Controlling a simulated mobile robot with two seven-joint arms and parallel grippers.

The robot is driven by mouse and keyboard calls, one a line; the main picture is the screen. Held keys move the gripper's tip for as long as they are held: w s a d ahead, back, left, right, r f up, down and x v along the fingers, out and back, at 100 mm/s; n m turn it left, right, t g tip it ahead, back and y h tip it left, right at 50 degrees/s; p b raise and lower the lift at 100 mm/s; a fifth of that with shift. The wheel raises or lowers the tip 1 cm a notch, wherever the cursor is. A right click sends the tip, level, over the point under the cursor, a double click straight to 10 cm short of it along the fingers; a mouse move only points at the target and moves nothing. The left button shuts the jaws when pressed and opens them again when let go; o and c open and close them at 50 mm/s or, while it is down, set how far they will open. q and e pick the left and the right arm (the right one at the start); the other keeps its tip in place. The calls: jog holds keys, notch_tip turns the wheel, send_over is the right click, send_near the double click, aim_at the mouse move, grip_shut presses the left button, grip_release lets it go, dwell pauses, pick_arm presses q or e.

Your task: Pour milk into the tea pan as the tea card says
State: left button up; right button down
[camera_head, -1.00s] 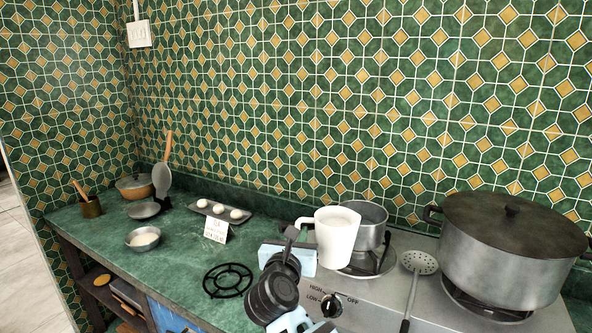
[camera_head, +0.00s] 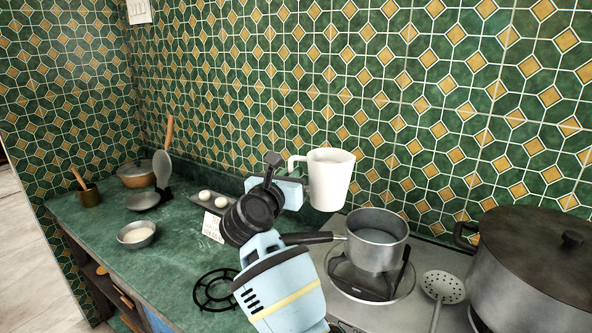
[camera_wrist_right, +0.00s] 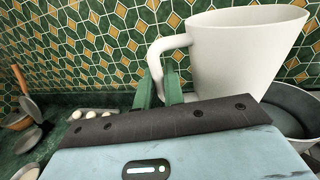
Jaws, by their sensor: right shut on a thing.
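My right gripper (camera_head: 297,188) is shut on the handle of a white jug (camera_head: 331,182). It holds the jug raised, close to upright, up and to the left of the tea pan in the head view. The jug fills the upper right of the wrist view (camera_wrist_right: 240,55), its handle between the green fingers (camera_wrist_right: 160,92). Its contents are hidden. The metal tea pan (camera_head: 375,254) sits on a burner, its dark handle pointing left behind my right arm. A greyish surface shows inside it. A white card (camera_head: 212,226) stands on the counter, its writing too small to read. My left gripper is out of view.
A big lidded pot (camera_head: 535,262) stands right of the pan, with a slotted spoon (camera_head: 441,288) between them. A tray with white balls (camera_head: 206,194), a small bowl (camera_head: 136,236) and a bare burner ring (camera_head: 214,290) are on the green counter to the left.

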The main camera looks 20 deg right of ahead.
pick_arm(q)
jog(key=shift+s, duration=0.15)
pick_arm(e)
jog(key=shift+s+r, duration=0.15)
jog(key=shift+r, duration=0.05)
jog(key=shift+m, duration=0.3)
jog(key=shift+s+d+r+m, duration=0.15)
jog(key=shift+d+m, duration=0.2)
jog(key=shift+m, duration=0.25)
jog(key=shift+s+d+r+m, duration=0.15)
jog(key=shift+d+m, duration=0.2)
jog(key=shift+m, duration=0.25)
jog(key=shift+s+d+m+g, duration=0.1)
jog(key=shift+m+g, duration=0.2)
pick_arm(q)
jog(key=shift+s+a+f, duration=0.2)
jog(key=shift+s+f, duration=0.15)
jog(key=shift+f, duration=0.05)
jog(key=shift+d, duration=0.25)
pick_arm(e)
jog(key=shift+y, duration=0.3)
